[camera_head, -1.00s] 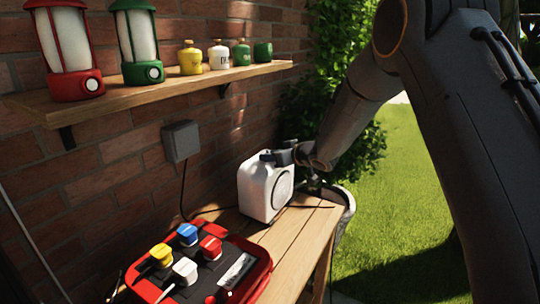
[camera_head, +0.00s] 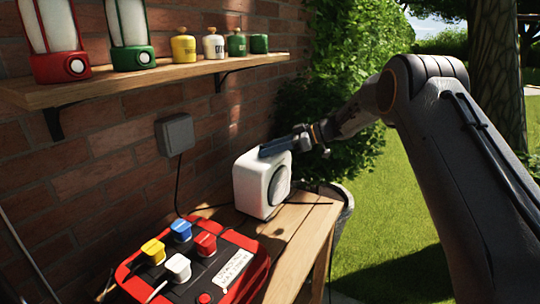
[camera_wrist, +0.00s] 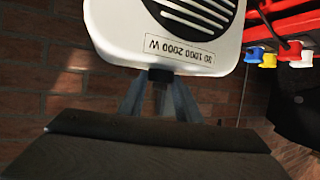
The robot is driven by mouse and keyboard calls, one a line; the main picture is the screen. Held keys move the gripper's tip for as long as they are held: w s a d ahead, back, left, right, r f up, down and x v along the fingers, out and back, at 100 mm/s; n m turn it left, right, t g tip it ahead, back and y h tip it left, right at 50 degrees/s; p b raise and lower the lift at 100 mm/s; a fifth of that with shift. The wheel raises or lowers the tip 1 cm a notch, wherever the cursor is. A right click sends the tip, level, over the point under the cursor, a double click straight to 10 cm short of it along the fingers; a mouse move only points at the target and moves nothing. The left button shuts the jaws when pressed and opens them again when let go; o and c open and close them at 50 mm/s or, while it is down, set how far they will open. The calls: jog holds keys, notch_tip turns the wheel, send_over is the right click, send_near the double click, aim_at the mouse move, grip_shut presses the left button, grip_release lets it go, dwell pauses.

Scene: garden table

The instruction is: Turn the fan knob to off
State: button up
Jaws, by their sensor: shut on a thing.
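The white fan heater (camera_head: 249,184) stands on the wooden bench with its round grille facing right. In the wrist view the heater (camera_wrist: 115,32) appears upside down, with a label reading "1000 2000 W" (camera_wrist: 182,47). A dark knob (camera_wrist: 160,75) sits at the heater's edge beside that label. My gripper (camera_head: 272,149) is at the heater's top. In the wrist view my gripper's two grey fingers (camera_wrist: 158,92) close in on the knob from both sides and are shut on it. The knob's pointer is hidden, so its setting cannot be read.
A red power box (camera_head: 262,272) with blue, yellow, white and red plugs sits on the bench (camera_head: 302,240) in front. A grey wall socket (camera_head: 175,135) with a cord is behind. Lanterns and several canisters stand on the wooden shelf (camera_head: 130,88) above. Lawn lies open at right.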

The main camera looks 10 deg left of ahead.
jog(key=shift+r+n+g+b, duration=0.1)
jog(key=shift+n+g+b, duration=0.25)
jog(key=shift+n+g, duration=0.05)
jog(key=o, duration=1)
jog(key=b+v, duration=0.1)
jog(key=v, duration=0.6)
jog(key=shift+w+d+r, duration=0.1)
jog(key=shift+d, duration=0.25)
